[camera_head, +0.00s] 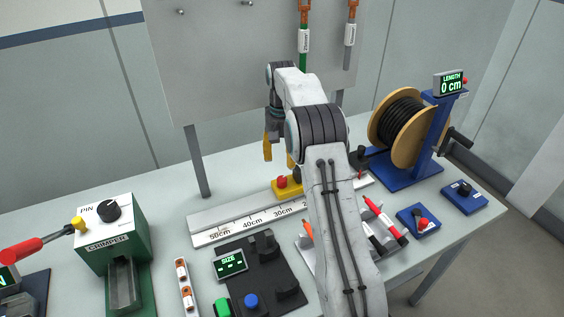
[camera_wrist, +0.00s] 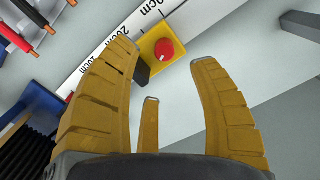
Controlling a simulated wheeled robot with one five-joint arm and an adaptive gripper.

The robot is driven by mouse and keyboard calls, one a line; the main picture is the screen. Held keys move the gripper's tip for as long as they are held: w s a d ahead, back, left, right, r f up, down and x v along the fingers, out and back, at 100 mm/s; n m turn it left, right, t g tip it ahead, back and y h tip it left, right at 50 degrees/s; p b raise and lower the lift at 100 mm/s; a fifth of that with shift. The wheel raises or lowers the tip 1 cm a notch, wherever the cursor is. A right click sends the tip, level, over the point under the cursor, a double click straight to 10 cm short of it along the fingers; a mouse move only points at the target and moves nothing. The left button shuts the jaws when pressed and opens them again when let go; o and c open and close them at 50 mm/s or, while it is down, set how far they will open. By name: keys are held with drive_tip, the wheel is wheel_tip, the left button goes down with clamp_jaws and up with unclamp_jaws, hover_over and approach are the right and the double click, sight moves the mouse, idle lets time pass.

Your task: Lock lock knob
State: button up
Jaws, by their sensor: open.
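The lock knob (camera_wrist: 164,49) is a small red round knob with a white mark, on a yellow block (camera_wrist: 148,43) that sits on the white measuring ruler. In the head view the red knob (camera_head: 282,181) shows on its yellow block (camera_head: 289,188), left of my arm. My gripper (camera_wrist: 172,75) is open and empty, with yellow fingers. In the wrist view the knob lies beyond the fingertips, between the left and right fingers. In the head view the fingers (camera_head: 268,148) hang above and slightly left of the knob, apart from it. My arm hides part of the ruler.
The ruler (camera_head: 215,225) runs along the table. A cable reel (camera_head: 388,150) on a blue stand with a length display stands at the right. A green crimper (camera_head: 112,240) stands at the left. A black fixture (camera_head: 262,265) and a marker tray stand in front. A panel rises behind.

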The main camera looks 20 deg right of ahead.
sight(282, 178)
wheel_tip(282, 178, down, 3)
drive_tip(key=n, duration=0.2)
drive_tip(key=shift+s+r+n, duration=0.1)
drive_tip(key=shift+r+n, duration=0.1)
drive_tip(key=shift+n, duration=0.2)
drive_tip(key=shift+w+f+n, duration=0.2)
drive_tip(key=shift+n, duration=0.5)
drive_tip(key=n, duration=0.1)
drive_tip(key=w+n, duration=0.1)
drive_tip(key=shift+d+f+n+t, duration=0.1)
drive_tip(key=shift+d+n+t, duration=0.05)
drive_tip(key=shift+n+t, duration=0.15)
drive_tip(key=shift+f, duration=0.2)
drive_tip(key=shift+f+p, duration=0.4)
drive_tip(key=shift+f, duration=3)
drive_tip(key=shift+s, duration=0.1)
clamp_jaws()
